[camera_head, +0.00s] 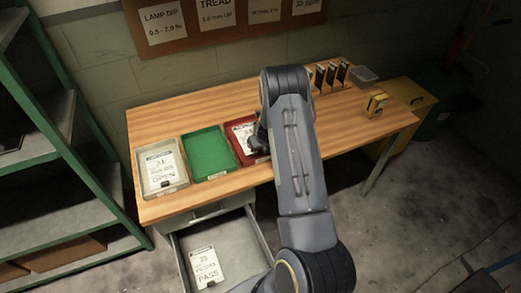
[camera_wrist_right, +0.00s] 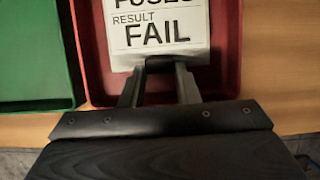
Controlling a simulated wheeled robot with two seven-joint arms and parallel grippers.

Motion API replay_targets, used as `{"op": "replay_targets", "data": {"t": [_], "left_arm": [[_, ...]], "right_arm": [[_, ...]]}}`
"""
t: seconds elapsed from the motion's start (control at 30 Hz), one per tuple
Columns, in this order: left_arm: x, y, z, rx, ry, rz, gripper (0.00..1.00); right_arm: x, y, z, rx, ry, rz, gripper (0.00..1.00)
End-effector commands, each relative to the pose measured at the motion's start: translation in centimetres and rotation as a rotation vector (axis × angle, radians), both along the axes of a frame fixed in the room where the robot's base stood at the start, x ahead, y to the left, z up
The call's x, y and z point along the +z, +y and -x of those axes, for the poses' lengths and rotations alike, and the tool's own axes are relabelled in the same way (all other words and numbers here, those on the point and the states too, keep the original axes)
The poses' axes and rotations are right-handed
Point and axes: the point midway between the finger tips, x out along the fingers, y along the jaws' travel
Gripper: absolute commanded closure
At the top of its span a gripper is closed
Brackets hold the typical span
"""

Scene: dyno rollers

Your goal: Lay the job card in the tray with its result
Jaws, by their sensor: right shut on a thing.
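The job card (camera_head: 241,131) reads FAIL in the right wrist view (camera_wrist_right: 160,28). It is at the red tray (camera_head: 238,155), within the tray's outline; I cannot tell whether it rests on the tray floor. The red tray fills much of the right wrist view (camera_wrist_right: 225,95). My right gripper (camera_head: 257,145) is shut on the dark tab at the card's lower edge, and its fingers show in the right wrist view (camera_wrist_right: 159,72). My arm hides part of the red tray in the head view. My left gripper is not in view.
The green tray (camera_head: 206,140) is empty. A grey tray (camera_head: 143,183) at left holds another card (camera_head: 163,165). An open drawer (camera_head: 237,262) below holds a card (camera_head: 205,267) reading PASS. A small yellow-black object (camera_head: 376,104) stands on the bench's right; shelves (camera_head: 60,190) stand left.

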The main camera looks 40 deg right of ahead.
Motion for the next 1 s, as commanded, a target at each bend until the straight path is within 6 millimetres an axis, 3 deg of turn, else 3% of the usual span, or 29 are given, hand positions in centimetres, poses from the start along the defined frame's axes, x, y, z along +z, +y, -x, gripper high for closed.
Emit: {"op": "replay_targets", "data": {"t": [0.1, 0.43, 0.47, 0.6, 1.0], "left_arm": [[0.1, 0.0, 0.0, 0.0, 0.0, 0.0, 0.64], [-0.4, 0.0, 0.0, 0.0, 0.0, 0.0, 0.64], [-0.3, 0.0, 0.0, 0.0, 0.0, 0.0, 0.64], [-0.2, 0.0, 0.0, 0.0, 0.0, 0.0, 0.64], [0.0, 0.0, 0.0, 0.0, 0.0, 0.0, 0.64]], "right_arm": [[-1.2, 0.0, 0.0, -0.002, 0.0, -0.001, 0.94], [-1.6, 0.0, 0.0, -0.001, -0.001, 0.001, 0.94], [-1.5, 0.0, 0.0, -0.001, -0.001, 0.001, 0.69], [-1.5, 0.0, 0.0, -0.001, -0.001, 0.001, 0.51], [-0.6, 0.0, 0.1, -0.001, -0.003, 0.001, 0.5]]}}
